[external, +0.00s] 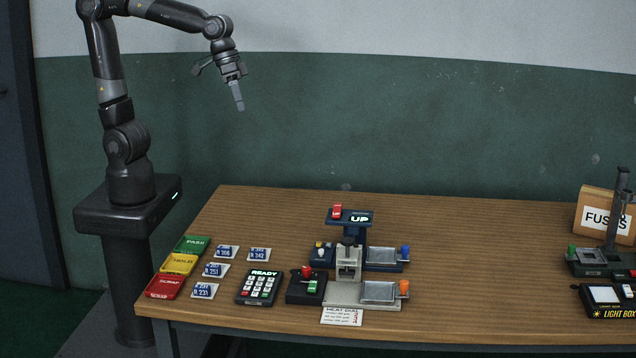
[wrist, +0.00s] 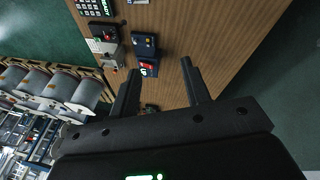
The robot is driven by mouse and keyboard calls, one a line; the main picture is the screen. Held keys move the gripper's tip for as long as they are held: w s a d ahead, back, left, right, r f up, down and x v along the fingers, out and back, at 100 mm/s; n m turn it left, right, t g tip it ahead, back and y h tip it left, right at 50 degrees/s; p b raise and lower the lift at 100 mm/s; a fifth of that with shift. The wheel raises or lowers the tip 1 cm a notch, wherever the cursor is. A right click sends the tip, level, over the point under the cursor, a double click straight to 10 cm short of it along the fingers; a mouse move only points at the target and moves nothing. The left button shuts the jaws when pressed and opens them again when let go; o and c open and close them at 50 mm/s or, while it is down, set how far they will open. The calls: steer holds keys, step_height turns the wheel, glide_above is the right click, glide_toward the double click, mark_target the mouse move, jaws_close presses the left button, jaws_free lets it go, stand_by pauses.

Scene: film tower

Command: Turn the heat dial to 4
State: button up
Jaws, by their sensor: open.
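A paper note (external: 341,316) with the heading "HEAT DIAL" lies at the table's front edge; its smaller lines are too small to read. Behind it stands a grey press-like device (external: 348,262) with a metal plate and an orange knob (external: 404,286). A dark blue device (external: 384,255) with a blue knob and an "UP" sign (external: 359,219) stands behind that. A small yellow knob (external: 319,245) sits at its left; I cannot tell which part is the heat dial or its setting. My gripper (external: 239,104) is open, empty and high above the table's back left; its fingers (wrist: 160,80) show in the wrist view.
A keypad reading "READY" (external: 257,287) and a black box with red and green controls (external: 307,286) stand left of the devices. Coloured trays (external: 179,263) and several labels lie farther left. A fuses box (external: 604,215) and light box (external: 608,300) stand right. The table's back is clear.

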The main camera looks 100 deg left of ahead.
steer(key=w+d+f+n+g, duration=0.25)
steer(key=w+d, duration=0.35)
steer(key=w, duration=0.4)
steer(key=n+y, duration=0.2)
steer(key=n, duration=0.2)
glide_above(306, 268)
step_height(306, 268, down, 18)
steer(key=shift+g, duration=0.35)
step_height(306, 268, down, 11)
steer(key=shift+c, duration=0.3)
jaws_close()
